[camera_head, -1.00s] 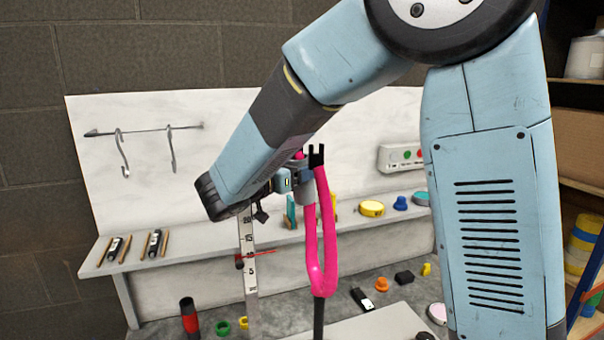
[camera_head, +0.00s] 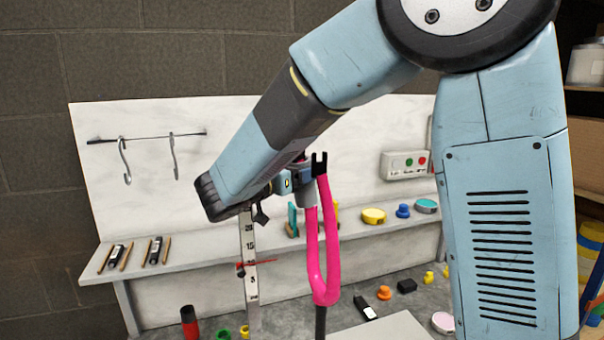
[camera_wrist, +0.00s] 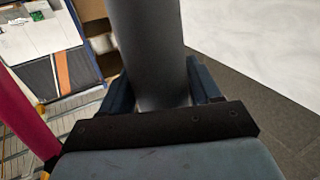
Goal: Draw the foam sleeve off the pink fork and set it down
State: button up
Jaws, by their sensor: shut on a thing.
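The pink fork (camera_head: 331,260) stands upright in the head view, its two prongs pointing up. The right prong ends in a black notched tip. The foam sleeve (camera_head: 308,194) shows as a short grey cylinder around the upper left prong, with a little pink above it. My gripper (camera_head: 300,183) is shut on the sleeve from the left; my forearm partly hides the jaws. In the wrist view the sleeve (camera_wrist: 148,45) is a large dark grey cylinder between the jaws (camera_wrist: 158,92). A pink prong (camera_wrist: 22,115) stands apart at the left edge there.
A pale bench (camera_head: 180,247) runs behind, with a yellow disc (camera_head: 374,216) and small items on it. Hooks (camera_head: 124,160) hang on the white back panel. A striped vertical scale (camera_head: 250,262) stands left of the fork. A red-black cylinder (camera_head: 189,321) and other pieces lie below.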

aim_at(300, 160)
jog(key=shift+s+a+r, duration=0.1)
jog(key=shift+a+r, duration=0.1)
jog(key=shift+r, duration=1.55)
jog(key=shift+r, duration=0.2)
jog(key=shift+s+a+r, duration=0.1)
jog(key=shift+a+r, duration=0.05)
jog(key=shift+r, duration=0.9)
jog(key=shift+s+a+r, duration=0.1)
jog(key=shift+r, duration=0.9)
jog(key=shift+r, duration=0.4)
jog(key=shift+a+r, duration=0.15)
jog(key=shift+r, duration=0.75)
jog(key=shift+a+r, duration=0.1)
jog(key=shift+r, duration=0.8)
jog(key=shift+r, duration=0.15)
jog(key=shift+r, duration=1.9)
jog(key=shift+r, duration=0.35)
